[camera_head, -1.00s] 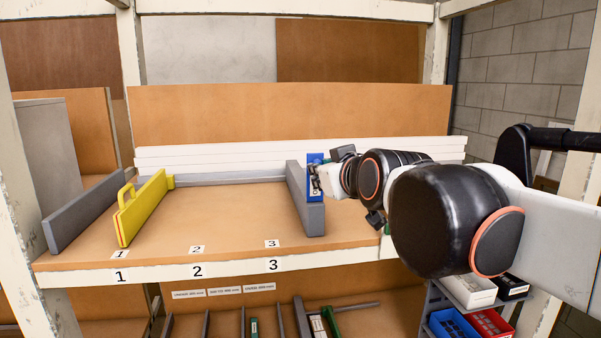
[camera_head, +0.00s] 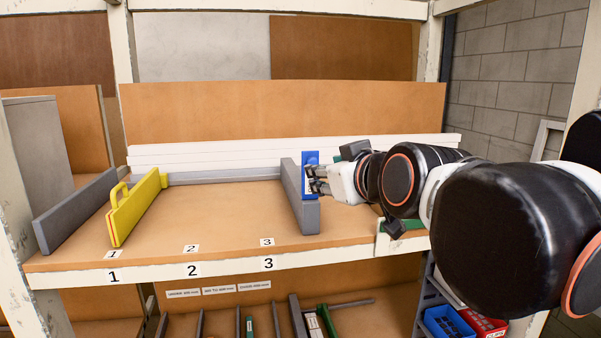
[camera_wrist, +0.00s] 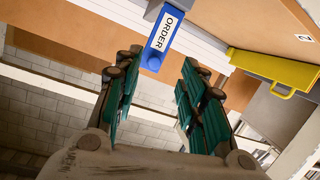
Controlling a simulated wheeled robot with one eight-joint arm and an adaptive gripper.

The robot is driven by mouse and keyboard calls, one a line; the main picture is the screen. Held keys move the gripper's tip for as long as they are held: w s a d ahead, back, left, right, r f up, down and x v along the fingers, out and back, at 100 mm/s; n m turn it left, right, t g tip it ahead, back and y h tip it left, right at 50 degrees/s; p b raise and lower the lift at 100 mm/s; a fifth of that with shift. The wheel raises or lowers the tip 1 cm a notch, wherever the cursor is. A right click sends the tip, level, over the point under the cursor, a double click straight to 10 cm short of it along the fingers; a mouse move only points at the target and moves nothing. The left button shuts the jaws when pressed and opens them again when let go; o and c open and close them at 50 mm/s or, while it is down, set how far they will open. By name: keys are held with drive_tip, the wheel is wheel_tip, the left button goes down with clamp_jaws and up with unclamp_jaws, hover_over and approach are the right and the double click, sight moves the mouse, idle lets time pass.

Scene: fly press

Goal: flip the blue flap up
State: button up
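The blue flap (camera_head: 311,158) stands at the right grey rail (camera_head: 292,190) on the shelf, beside position 3. In the wrist view the flap (camera_wrist: 158,52) carries a white label reading ORDER and extends from a grey part at the top edge. My gripper (camera_head: 318,181) is in front of the flap in the head view and hides part of it. In the wrist view my gripper (camera_wrist: 160,60) has its two dark green fingers spread apart. The flap's rounded end lies in the gap between the fingertips. I cannot tell whether a finger touches it.
A yellow handled guide (camera_head: 135,210) and another grey rail (camera_head: 75,212) stand at left. White boards (camera_head: 230,155) run along the back. The shelf between the yellow guide and right rail is clear. Below are several upright dividers and coloured bins (camera_head: 450,322) at right.

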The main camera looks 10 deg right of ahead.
drive_tip(key=shift+v, duration=2.55)
drive_tip(key=shift+f, duration=0.1)
drive_tip(key=s+d+f+m+g+b, duration=0.1)
drive_tip(key=f+b, duration=0.9)
drive_tip(key=f, duration=1)
drive_tip(key=s+d+f+m+g+h+b, duration=0.1)
drive_tip(key=s+f+g+b, duration=0.3)
drive_tip(key=f+b, duration=0.7)
drive_tip(key=s+d+f+m+g+b, duration=0.1)
drive_tip(key=s+f+g+b, duration=0.2)
drive_tip(key=f, duration=2.7)
drive_tip(key=s+b, duration=0.3)
drive_tip(key=b, duration=0.4)
drive_tip(key=shift+d+m+h, duration=0.25)
drive_tip(key=shift+m+h, duration=0.05)
drive_tip(key=shift+f, duration=0.1)
drive_tip(key=shift+c, duration=0.4)
